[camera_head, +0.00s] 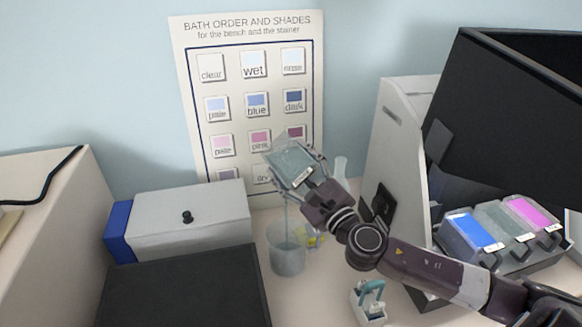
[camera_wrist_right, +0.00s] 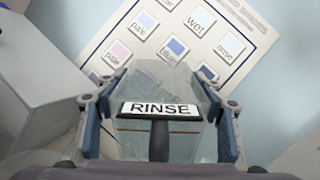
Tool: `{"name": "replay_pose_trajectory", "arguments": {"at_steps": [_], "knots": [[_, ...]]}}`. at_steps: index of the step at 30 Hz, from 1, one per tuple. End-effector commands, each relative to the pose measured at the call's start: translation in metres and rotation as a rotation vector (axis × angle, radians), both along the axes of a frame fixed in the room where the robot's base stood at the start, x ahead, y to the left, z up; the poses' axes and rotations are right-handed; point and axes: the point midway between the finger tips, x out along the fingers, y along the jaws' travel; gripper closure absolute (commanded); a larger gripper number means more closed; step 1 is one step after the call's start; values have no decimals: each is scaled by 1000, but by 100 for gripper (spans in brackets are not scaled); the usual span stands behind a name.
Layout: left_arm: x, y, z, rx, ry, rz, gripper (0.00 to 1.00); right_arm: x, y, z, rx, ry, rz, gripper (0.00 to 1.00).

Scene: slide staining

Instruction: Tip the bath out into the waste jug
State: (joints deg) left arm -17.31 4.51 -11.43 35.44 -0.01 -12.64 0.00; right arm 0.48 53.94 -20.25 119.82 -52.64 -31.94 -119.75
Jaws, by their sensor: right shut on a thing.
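The bath (camera_head: 289,163) is a clear box with a RINSE label, which also shows in the wrist view (camera_wrist_right: 160,109). My right gripper (camera_head: 299,168) is shut on it, one finger along each side, and holds it tilted in the air above the waste jug. The waste jug (camera_head: 287,262) is a translucent grey vessel on the bench, below and slightly left of the gripper. A thin pale streak runs from the bath down to the jug, like a stream of liquid. My left gripper is out of view.
Behind is a shade chart (camera_head: 234,102). A white box (camera_head: 190,222) stands left of the jug, a dark panel (camera_head: 185,290) in front. At right, a stainer holds blue (camera_head: 470,231), clear and pink (camera_head: 533,212) baths. A small teal-and-white item (camera_head: 369,302) stands in front; glassware stands behind my wrist.

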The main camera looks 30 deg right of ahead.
Motion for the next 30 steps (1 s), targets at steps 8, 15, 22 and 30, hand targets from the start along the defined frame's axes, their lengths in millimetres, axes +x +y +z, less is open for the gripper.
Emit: {"name": "replay_pose_trajectory", "arguments": {"at_steps": [8, 15, 22, 30], "knots": [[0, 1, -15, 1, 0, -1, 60, -1, 4, -1, -130, -39, 0, 88], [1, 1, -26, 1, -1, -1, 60, -2, 7, -2, -238, -70, 0, 89], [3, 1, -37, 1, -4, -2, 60, -3, 10, -5, -338, -97, -2, 89], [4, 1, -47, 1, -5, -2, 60, -5, 18, -13, -533, -149, 1, 89]]}}
